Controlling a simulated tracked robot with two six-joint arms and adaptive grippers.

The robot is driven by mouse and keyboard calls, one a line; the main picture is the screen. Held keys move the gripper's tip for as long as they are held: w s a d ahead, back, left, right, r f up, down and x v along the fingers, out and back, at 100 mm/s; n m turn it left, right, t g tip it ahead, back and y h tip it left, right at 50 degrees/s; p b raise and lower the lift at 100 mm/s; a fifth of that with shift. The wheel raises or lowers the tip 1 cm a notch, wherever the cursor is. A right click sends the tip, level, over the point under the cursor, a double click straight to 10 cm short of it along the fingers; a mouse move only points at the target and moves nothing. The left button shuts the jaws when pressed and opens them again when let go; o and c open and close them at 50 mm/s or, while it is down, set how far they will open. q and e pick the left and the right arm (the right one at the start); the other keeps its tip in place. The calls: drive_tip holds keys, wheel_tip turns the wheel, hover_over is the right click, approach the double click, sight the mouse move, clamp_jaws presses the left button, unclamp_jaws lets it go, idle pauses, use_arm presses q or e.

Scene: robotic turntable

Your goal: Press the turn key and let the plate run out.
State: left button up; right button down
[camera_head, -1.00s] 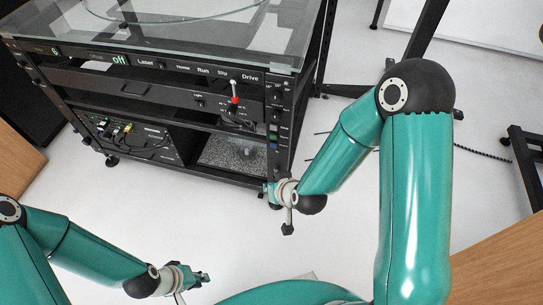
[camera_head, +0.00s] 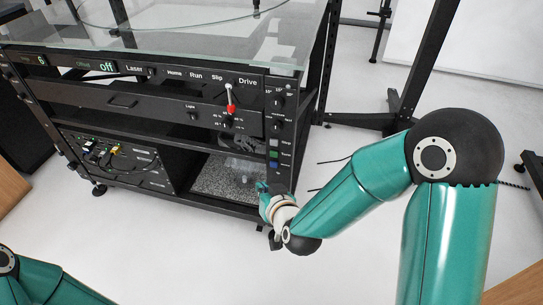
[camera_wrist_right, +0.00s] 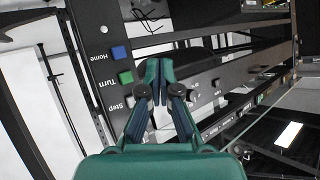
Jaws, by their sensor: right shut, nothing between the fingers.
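In the head view the Turn key (camera_head: 273,155) is on the rack's right front post. My right gripper (camera_wrist_right: 158,72) is shut and empty, its tips just right of the Turn key in the wrist view; I cannot tell how far they are from the panel. In the head view the right gripper (camera_head: 263,188) is below the keys. The glass plate (camera_head: 190,40) tops the rack. My left gripper is out of view.
The black rack (camera_head: 130,102) carries a display reading "off" (camera_head: 106,66) and a red-marked lever (camera_head: 231,109). Cables (camera_head: 118,152) hang at its lower left. A black stand (camera_head: 420,65) is at the right. The white floor in front is clear.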

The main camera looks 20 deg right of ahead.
sight(274, 154)
drive_tip(key=shift+w+d+p, duration=0.1)
drive_tip(key=shift+w+d, duration=0.7)
drive_tip(key=shift+w, duration=0.4)
drive_tip(key=shift+w+d+p, duration=0.15)
drive_tip(key=shift+w+d, duration=0.7)
drive_tip(key=shift+w, duration=0.35)
drive_tip(key=shift+w+d+p, duration=0.1)
drive_tip(key=shift+w+d, duration=0.7)
drive_tip(key=shift+w, duration=0.4)
drive_tip(key=shift+w, duration=0.1)
drive_tip(key=shift+w+d, duration=0.15)
drive_tip(key=shift+d, duration=0.05)
